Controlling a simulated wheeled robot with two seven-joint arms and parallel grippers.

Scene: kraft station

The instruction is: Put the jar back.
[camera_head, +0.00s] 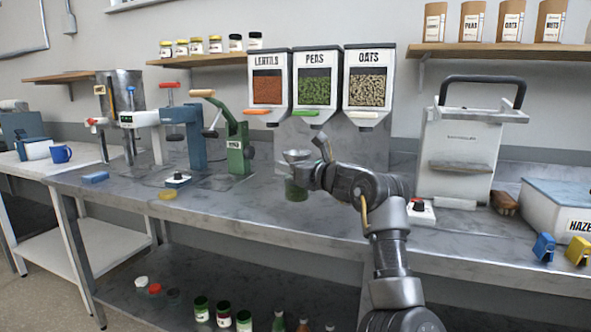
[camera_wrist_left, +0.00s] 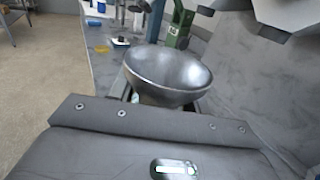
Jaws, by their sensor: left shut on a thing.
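A small jar (camera_head: 296,190) with green contents is under the dispensers in the head view, low over the steel bench. A round metal funnel or bowl (camera_head: 297,156) is right above it; it also shows large in the left wrist view (camera_wrist_left: 170,75). My left gripper (camera_head: 304,176) is shut at the jar, between the funnel and the jar's lower part. The fingers hide much of the jar, and its contact with the bench cannot be told. In the wrist view the funnel hides most of the jar. My right gripper is not in view.
Dispensers for lentils (camera_head: 268,88), peas (camera_head: 315,88) and oats (camera_head: 368,88) hang behind. A green press (camera_head: 238,145) stands left, a white machine (camera_head: 460,150) right. Small jars stand on the upper shelf (camera_head: 205,60) and lower shelf (camera_head: 180,312). The bench front-left (camera_head: 235,205) is clear.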

